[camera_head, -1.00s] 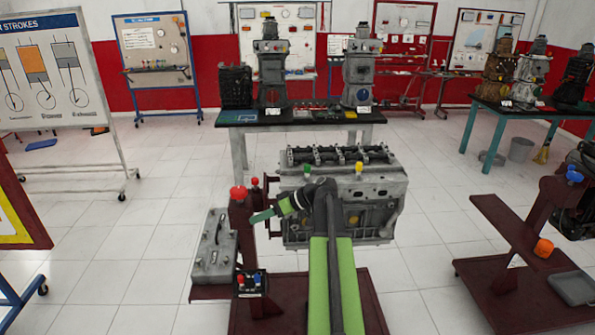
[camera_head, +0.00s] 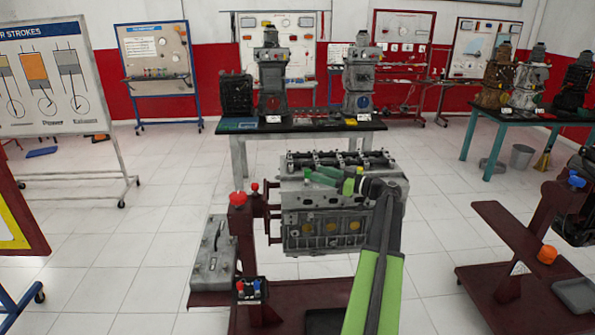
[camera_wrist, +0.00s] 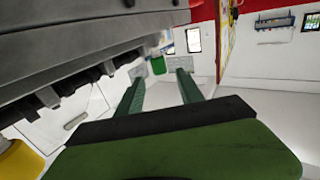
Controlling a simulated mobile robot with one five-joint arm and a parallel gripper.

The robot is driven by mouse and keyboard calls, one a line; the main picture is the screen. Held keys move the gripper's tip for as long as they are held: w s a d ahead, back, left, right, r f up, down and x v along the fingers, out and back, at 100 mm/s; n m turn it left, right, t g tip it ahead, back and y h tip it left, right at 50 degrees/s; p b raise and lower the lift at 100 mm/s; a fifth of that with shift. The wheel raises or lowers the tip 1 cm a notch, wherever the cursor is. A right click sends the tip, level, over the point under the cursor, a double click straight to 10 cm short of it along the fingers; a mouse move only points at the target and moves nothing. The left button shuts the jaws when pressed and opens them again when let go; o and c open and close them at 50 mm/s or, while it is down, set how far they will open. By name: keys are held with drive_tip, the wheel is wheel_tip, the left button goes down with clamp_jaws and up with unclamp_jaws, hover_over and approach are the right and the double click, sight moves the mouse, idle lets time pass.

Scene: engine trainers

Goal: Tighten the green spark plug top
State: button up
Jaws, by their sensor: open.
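The green spark plug top (camera_wrist: 158,66) shows in the wrist view ahead of and between my fingertips, at the side of the engine block. In the head view, the green spark plug top (camera_head: 307,174) is near the upper left of the engine's near face, beside my fingertips. My gripper (camera_wrist: 160,78) has its two fingers apart with nothing between them. In the head view, my gripper (camera_head: 319,177) points left along the engine block (camera_head: 325,222). I cannot tell the exact gap between the fingertips and the top.
A yellow top (camera_wrist: 15,160) is close at the lower left of the wrist view. A red knob (camera_head: 237,198) stands on the stand left of the engine. A grey metal case (camera_head: 213,253) lies to the left. A black-topped table (camera_head: 300,124) is behind. Open floor lies right of the engine.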

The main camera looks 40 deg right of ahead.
drive_tip(key=x, duration=0.9)
drive_tip(key=shift+s, duration=0.1)
clamp_jaws()
drive_tip(key=shift+a+f, duration=0.1)
drive_tip(key=shift+a, duration=0.25)
drive_tip(key=shift+d, duration=0.1)
drive_tip(key=shift+d+h, duration=0.3)
